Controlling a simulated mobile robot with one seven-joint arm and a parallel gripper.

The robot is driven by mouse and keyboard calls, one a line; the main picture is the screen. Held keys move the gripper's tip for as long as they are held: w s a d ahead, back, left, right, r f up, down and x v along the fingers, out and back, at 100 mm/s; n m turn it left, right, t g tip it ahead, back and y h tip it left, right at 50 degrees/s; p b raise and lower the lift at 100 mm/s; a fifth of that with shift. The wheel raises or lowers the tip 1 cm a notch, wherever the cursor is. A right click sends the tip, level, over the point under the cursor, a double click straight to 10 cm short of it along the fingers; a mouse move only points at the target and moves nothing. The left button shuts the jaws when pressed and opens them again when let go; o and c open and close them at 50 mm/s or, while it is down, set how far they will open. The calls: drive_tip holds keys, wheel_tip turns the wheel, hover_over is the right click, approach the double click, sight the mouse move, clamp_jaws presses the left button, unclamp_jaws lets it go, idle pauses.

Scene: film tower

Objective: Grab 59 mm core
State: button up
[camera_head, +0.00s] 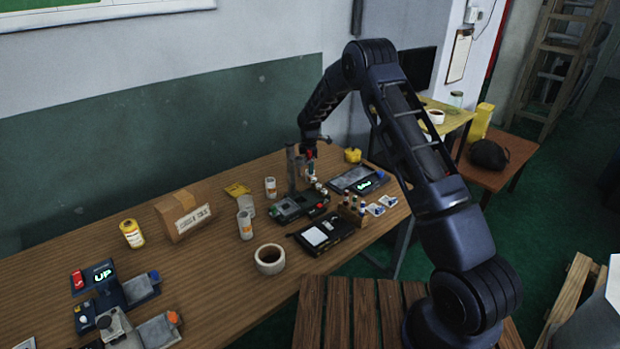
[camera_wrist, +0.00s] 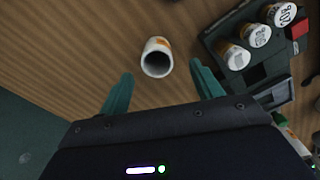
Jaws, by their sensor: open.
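A hollow white core (camera_wrist: 156,57) with an orange label stands on the wooden table in the wrist view. Its dark opening faces the camera. I cannot read a size on it, so I cannot tell if it is the 59 mm one. My gripper (camera_wrist: 161,72) is open and empty, with its two teal fingers apart and the core showing between and beyond their tips. In the head view my gripper (camera_head: 308,168) hangs over the far part of the table. A white labelled cylinder (camera_head: 270,187) stands left of it; I cannot tell if it is the same core.
Three white-topped, orange-labelled cans (camera_wrist: 257,36) stand on a dark unit right of the core. In the head view, more pale cylinders (camera_head: 245,225), a wide white ring (camera_head: 269,267), a cardboard box (camera_head: 186,215) and a yellow bottle (camera_head: 132,234) stand to the left.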

sight(310, 176)
drive_tip(key=shift+w+d+f, duration=0.1)
drive_tip(key=shift+f, duration=1.45)
drive_tip(key=shift+w+f, duration=0.1)
drive_tip(key=shift+f, duration=1.4)
drive_tip(key=c, duration=1.1)
